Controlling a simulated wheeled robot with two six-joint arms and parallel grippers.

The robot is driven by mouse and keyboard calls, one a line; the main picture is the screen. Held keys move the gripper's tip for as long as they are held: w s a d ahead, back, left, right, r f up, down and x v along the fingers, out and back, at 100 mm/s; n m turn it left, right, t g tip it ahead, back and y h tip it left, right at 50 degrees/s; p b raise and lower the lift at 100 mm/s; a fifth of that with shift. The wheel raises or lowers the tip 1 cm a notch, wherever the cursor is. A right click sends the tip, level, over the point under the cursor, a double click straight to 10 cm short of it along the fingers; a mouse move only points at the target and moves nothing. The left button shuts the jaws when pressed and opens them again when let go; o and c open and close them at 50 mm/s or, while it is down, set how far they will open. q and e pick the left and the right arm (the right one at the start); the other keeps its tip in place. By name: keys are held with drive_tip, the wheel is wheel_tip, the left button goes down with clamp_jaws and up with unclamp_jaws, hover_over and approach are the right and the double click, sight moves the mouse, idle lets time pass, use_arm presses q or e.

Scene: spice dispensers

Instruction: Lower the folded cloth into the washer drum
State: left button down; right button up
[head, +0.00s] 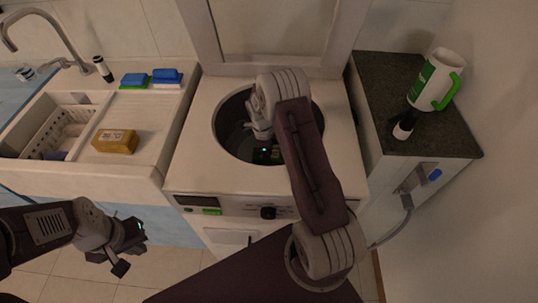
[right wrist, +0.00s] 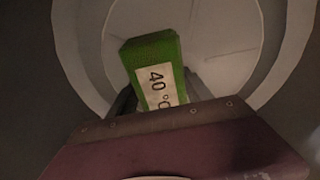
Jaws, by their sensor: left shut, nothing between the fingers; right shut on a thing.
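The washer (head: 183,165) stands in the middle with its round top opening and dark drum (head: 232,130) facing up. My right arm reaches over it, and the right gripper (head: 264,153) is down in the opening. In the right wrist view it is shut on the folded cloth (right wrist: 155,60), a green block with a white "40 °C" label. Pale curved drum walls surround the cloth there; whether it touches the bottom I cannot tell. The cloth is mostly hidden in the head view. My left gripper (head: 122,248) is shut and empty, low in front of the sink cabinet.
The washer's lid (head: 205,45) stands open behind. At left, a sink unit holds a white basket (head: 45,135), a yellow sponge (head: 115,141), and blue-and-green sponges (head: 166,77). At right, a dark counter (head: 385,90) carries a white-and-green jug (head: 430,85) and a small black-and-white bottle (head: 404,125).

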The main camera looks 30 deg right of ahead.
drive_tip(key=o, duration=1.7)
drive_tip(key=shift+c, duration=0.2)
drive_tip(key=r, duration=0.6)
drive_tip(key=a+r+p, duration=0.1)
drive_tip(key=r, duration=0.2)
drive_tip(key=shift+w, duration=0.3)
